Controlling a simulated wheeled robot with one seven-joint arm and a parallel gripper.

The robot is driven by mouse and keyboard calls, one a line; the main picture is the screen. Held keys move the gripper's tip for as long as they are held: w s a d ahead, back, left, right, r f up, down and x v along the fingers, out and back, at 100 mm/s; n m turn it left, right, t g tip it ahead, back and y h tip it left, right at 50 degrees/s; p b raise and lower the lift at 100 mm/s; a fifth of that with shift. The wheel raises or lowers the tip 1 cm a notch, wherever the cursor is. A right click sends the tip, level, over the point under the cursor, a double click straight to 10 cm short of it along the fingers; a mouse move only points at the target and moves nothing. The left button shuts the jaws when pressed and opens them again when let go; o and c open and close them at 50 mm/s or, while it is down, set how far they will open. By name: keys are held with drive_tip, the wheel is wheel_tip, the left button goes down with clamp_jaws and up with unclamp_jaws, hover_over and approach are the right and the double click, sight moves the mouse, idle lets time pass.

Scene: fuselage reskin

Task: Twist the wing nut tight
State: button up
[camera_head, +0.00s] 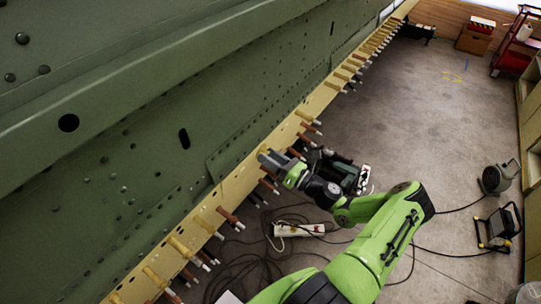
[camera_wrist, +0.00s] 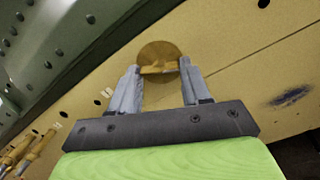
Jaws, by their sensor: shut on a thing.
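The wing nut (camera_wrist: 158,69) is brass-coloured, with a round base flat against the tan strip. In the wrist view it sits between the tips of my gripper (camera_wrist: 159,75). The two grey fingers reach up to either side of its wings and are shut on it. In the head view my gripper (camera_head: 268,158) is at the tan strip (camera_head: 232,188), below the green fuselage skin. The wing nut is hidden there behind the fingers.
Rows of copper and brass pins (camera_head: 228,217) stick out along the strip on both sides of my gripper. A power strip (camera_head: 299,230) and cables lie on the floor below. A work light (camera_head: 497,228) and a fan (camera_head: 499,177) stand at the right.

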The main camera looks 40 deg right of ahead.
drive_tip(key=m+p, duration=0.1)
drive_tip(key=m, duration=0.6)
drive_tip(key=shift+s+f, duration=0.1)
drive_tip(key=m+p, duration=0.1)
drive_tip(key=m, duration=0.5)
drive_tip(key=shift+f, duration=0.1)
idle(0.5)
drive_tip(key=o, duration=1)
drive_tip(key=shift+d+m, duration=0.1)
drive_tip(key=shift+m, duration=0.2)
drive_tip(key=shift+o, duration=0.2)
drive_tip(key=b+v, duration=0.2)
drive_tip(key=v, duration=1.3)
drive_tip(key=shift+s, duration=0.4)
